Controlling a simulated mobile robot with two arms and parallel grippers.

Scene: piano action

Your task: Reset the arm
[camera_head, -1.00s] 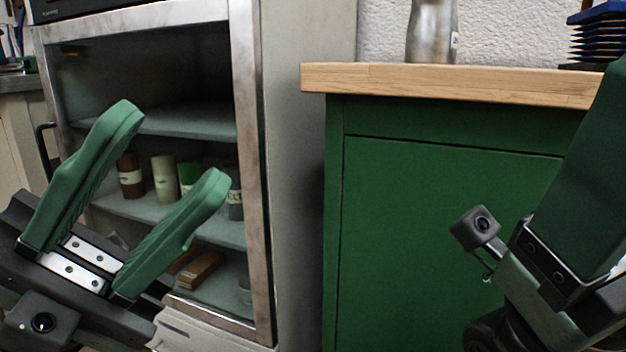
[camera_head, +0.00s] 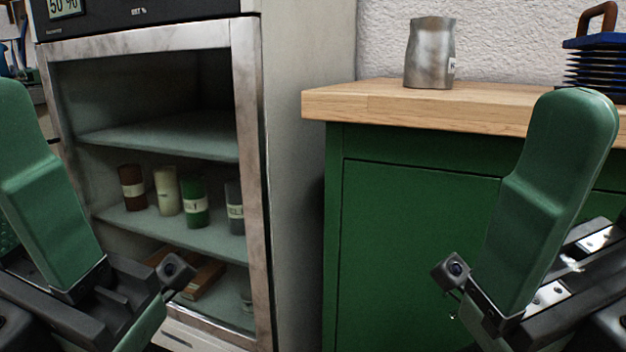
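My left gripper (camera_head: 35,185) stands at the left edge of the head view, with one green finger pointing up. My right gripper (camera_head: 550,195) stands at the right, in front of the green cabinet, with one green finger pointing up and leaning right. Only one finger of each gripper shows clearly. The other fingers are hidden or outside the picture, so I cannot tell how far apart they are. I see nothing held by the visible fingers.
An open-fronted metal cabinet (camera_head: 247,110) stands at the left, with several small labelled jars (camera_head: 195,205) on its middle shelf. A green cabinet (camera_head: 410,235) with a wooden top (camera_head: 350,103) carries a metal vessel (camera_head: 430,55) and a blue-black ribbed object (camera_head: 590,65).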

